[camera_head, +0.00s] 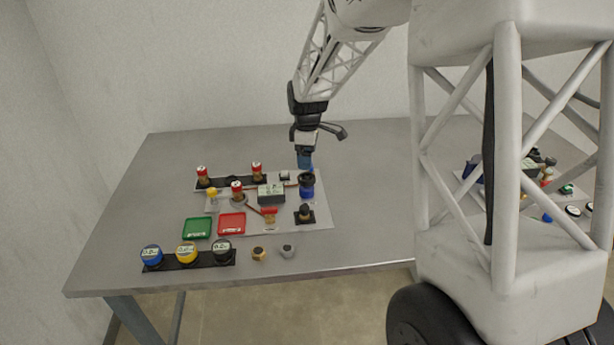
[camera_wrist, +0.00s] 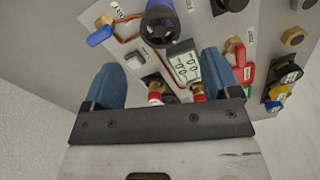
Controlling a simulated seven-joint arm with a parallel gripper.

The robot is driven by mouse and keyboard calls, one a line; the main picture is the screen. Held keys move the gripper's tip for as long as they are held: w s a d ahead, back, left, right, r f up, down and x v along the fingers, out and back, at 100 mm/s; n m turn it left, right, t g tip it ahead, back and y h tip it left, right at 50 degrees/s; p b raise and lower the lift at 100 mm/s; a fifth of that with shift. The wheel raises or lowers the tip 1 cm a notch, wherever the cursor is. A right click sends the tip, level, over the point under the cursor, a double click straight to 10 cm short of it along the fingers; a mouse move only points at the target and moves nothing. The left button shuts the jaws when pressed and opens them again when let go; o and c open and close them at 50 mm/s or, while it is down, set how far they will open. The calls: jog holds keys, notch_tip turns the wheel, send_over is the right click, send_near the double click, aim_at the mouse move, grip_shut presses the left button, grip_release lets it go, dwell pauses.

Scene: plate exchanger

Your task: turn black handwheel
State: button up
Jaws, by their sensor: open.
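The black handwheel (camera_head: 307,179) stands upright at the back right of the grey panel. In the wrist view the spoked black wheel (camera_wrist: 160,32) is near the top edge, roughly centred between my fingers and beyond their tips. My gripper (camera_head: 304,163) points down just above the handwheel in the head view. Its two blue fingers (camera_wrist: 160,62) are spread wide with nothing between them. I cannot tell from these views whether a finger touches the wheel; it appears apart.
A blue lever (camera_wrist: 102,35) sits close to the wheel. A display box (camera_head: 271,191), red-topped fittings (camera_head: 237,187) and copper piping are nearby. A black knob (camera_head: 305,212) is in front. Green (camera_head: 197,228) and red (camera_head: 232,224) trays lie left. The table's back left is clear.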

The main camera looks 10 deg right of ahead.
aim_at(307, 176)
jog(key=shift+f, duration=0.1)
jog(key=shift+f, duration=3.85)
jog(key=c, duration=0.9)
